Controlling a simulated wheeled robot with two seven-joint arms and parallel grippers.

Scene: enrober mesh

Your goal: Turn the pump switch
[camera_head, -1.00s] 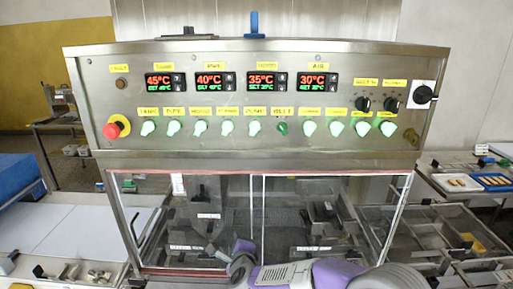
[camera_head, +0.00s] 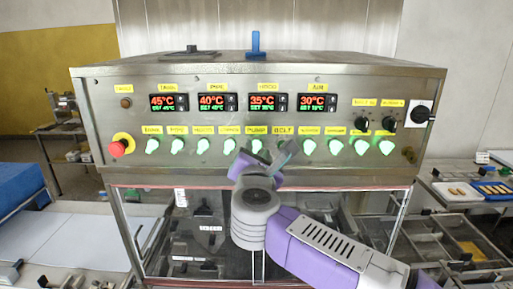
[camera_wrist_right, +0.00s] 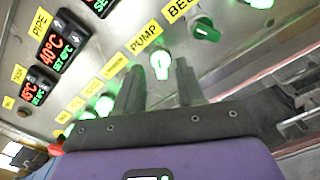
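The pump switch (camera_head: 257,146) is a lit pale green-white knob under the yellow PUMP label (camera_head: 257,130) on the steel control panel. In the right wrist view the pump switch (camera_wrist_right: 160,65) glows just beyond my fingertips. My right gripper (camera_head: 267,154) is in front of the panel and partly covers the pump and belt area. In the right wrist view its two fingers (camera_wrist_right: 160,84) are apart with nothing between them, pointing at the pump switch. I cannot tell whether they touch it. My left gripper is not in view.
The darker green belt switch (camera_wrist_right: 205,30) sits right beside the pump switch. More lit knobs line the row on both sides. A red emergency stop (camera_head: 119,146) is at the panel's left, and a black rotary switch (camera_head: 420,114) is at its right.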

